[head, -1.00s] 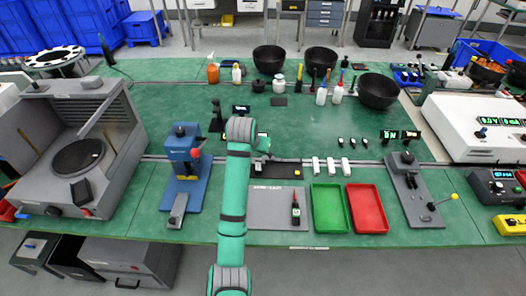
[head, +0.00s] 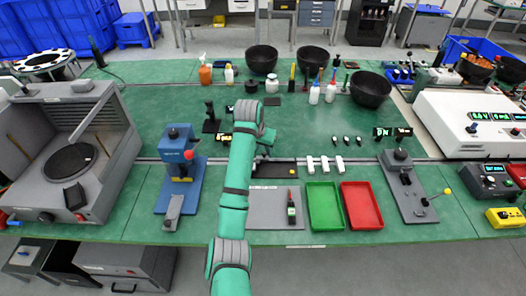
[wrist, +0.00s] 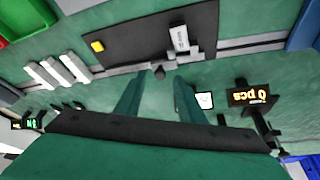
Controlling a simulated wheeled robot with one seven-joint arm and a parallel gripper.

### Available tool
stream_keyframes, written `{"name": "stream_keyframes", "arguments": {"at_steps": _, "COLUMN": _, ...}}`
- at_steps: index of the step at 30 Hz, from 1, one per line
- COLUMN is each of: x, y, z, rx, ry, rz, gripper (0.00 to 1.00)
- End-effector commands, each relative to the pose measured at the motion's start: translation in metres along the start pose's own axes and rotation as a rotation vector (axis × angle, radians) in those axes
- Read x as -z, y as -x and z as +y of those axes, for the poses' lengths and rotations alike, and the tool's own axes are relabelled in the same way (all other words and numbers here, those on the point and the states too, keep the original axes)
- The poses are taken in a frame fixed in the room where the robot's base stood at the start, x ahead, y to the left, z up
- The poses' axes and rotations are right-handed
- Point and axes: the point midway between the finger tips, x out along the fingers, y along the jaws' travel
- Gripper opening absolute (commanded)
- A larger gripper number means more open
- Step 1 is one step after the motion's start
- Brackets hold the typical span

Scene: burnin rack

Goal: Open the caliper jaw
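A dark mat (wrist: 130,32) lies on the green bench, with a small yellow block (wrist: 97,46) and a grey labelled piece (wrist: 179,38) on it. A grey bar (wrist: 120,70) runs along the mat's near edge in the wrist view, with a small dark knob (wrist: 158,72). These look like the caliper parts, but I cannot tell which piece is the jaw. My gripper (wrist: 161,80) is open, its two green fingers apart with the knob between or just beyond their tips. Contact is unclear. In the head view my arm partly hides this spot; the yellow block (head: 291,172) shows beside it.
Three white pieces (wrist: 58,73) lie beside the mat. A lit counter display (wrist: 250,96) stands right of my fingers. In the head view, a green tray (head: 324,205), a red tray (head: 361,205) and a blue press (head: 178,165) flank the grey plate (head: 268,210).

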Motion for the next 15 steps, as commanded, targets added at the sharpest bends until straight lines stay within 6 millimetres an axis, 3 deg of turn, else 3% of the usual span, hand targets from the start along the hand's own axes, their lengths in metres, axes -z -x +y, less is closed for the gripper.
{"name": "stream_keyframes", "arguments": {"at_steps": 6, "x": 0.0, "y": -0.019, "z": 0.0, "rx": 0.0, "ry": 0.0, "rz": -0.001, "gripper": 0.35}}
{"name": "stream_keyframes", "arguments": {"at_steps": 15, "x": 0.0, "y": -0.021, "z": 0.0, "rx": 0.0, "ry": 0.0, "rz": 0.0, "gripper": 0.35}}
